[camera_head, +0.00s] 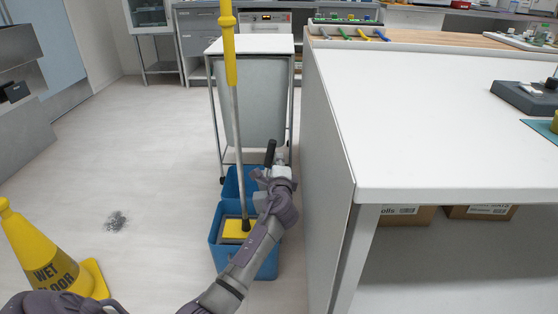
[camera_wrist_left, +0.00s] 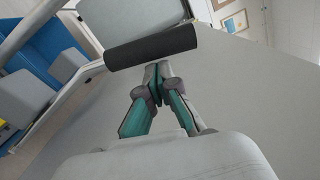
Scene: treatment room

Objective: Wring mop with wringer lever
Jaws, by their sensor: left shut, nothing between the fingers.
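The mop stands nearly upright, with a yellow upper handle (camera_head: 230,55) and a grey shaft. Its foot is in the blue bucket (camera_head: 218,262), at a yellow piece (camera_head: 236,229); I cannot tell whether that is mop head or wringer. The black lever grip (camera_head: 270,152) rises at the bucket's right side. It crosses the left wrist view as a dark cylinder (camera_wrist_left: 150,46). My left gripper (camera_head: 268,173) is shut and empty just below the grip. Its fingertips in the wrist view (camera_wrist_left: 157,72) point at the grip; I cannot tell whether they touch. My right gripper is out of view.
A white counter (camera_head: 430,120) stands close on the right of the bucket. A white-topped cart (camera_head: 255,44) stands behind it. A yellow wet-floor cone (camera_head: 45,255) and a dark floor spot (camera_head: 116,221) are to the left, where floor is open.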

